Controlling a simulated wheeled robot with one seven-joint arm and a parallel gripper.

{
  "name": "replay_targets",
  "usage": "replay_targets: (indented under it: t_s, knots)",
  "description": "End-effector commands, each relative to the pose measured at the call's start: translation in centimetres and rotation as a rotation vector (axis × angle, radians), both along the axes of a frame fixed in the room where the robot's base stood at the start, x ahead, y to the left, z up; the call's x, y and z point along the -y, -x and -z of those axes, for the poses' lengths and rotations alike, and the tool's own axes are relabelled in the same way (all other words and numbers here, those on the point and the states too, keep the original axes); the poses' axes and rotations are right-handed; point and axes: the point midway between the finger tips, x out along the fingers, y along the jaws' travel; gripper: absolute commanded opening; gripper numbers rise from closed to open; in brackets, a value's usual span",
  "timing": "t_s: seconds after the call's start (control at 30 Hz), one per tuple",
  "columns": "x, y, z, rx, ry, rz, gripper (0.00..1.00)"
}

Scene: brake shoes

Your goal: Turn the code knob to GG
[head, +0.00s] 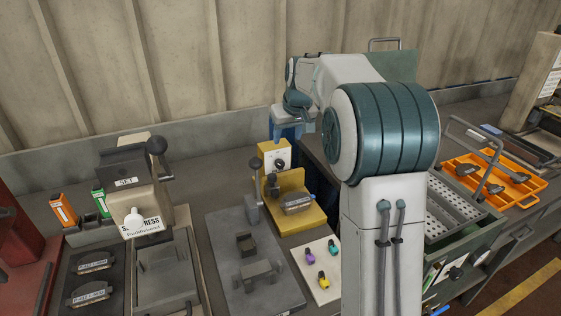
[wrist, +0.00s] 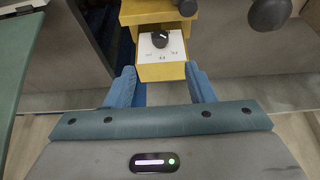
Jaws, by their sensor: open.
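The code knob (head: 280,164) is dark and round, on the white face of a yellow fixture (head: 295,215) in the head view. In the wrist view the knob (wrist: 160,39) has a pale pointer mark and sits on a white plate (wrist: 150,53) with small printed letters. The letters are too small to read surely, so I cannot tell which code it points at. My gripper (wrist: 165,78) has two blue fingers, spread apart and empty. The knob shows beyond the fingertips, between their lines, and looks apart from them. In the head view my gripper (head: 288,132) is just above and behind the knob panel.
A brake shoe (head: 297,203) sits on the yellow fixture. A grey fixture with a lever (head: 254,192) stands to its left. A white board (head: 318,284) with coloured pieces lies in front. A press (head: 140,195) is at left, and an orange tray (head: 510,200) at right.

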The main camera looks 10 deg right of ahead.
Motion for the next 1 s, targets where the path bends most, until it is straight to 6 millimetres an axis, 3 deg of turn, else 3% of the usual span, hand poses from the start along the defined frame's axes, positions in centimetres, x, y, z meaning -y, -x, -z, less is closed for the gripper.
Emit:
replay_targets:
  t_s: [0.23, 0.7, 1.0]
  knots:
    - [-0.2, -1.2, 2.5, -0.002, -0.001, -0.003, 0.49]
    - [-0.9, -4.7, 11.0, -0.002, 0.000, -0.002, 0.49]
    - [-1.0, -5.4, 12.7, 0.001, 0.000, -0.002, 0.49]
